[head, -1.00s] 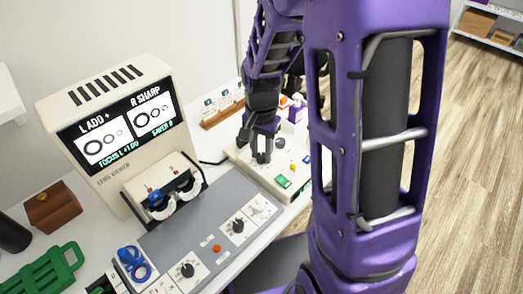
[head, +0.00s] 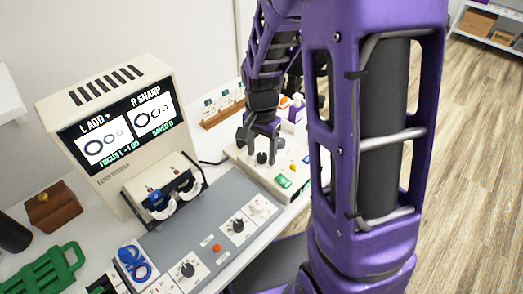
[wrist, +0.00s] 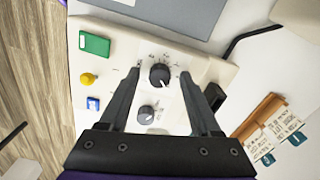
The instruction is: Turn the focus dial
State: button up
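A cream control box (head: 240,158) holds a large dark dial (head: 262,157), which also shows in the wrist view (wrist: 159,75) with a white pointer mark. Labels around both are too small to read, so I cannot tell which is the focus dial. My gripper (head: 260,146) is open above the large dial. In the wrist view its fingers (wrist: 159,77) stand on either side of that dial, with gaps on both sides. The lens viewer screen (head: 120,130) reads "L ADD +", "R SHARP" and a focus line.
A grey panel (head: 190,225) with more dials lies in front of the viewer. A wooden card rack (head: 222,115) stands behind the box.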

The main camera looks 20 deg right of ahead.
aim_at(262, 156)
notch_tip(262, 156, up, 17)
jog(key=p, duration=0.3)
jog(key=shift+r, duration=0.2)
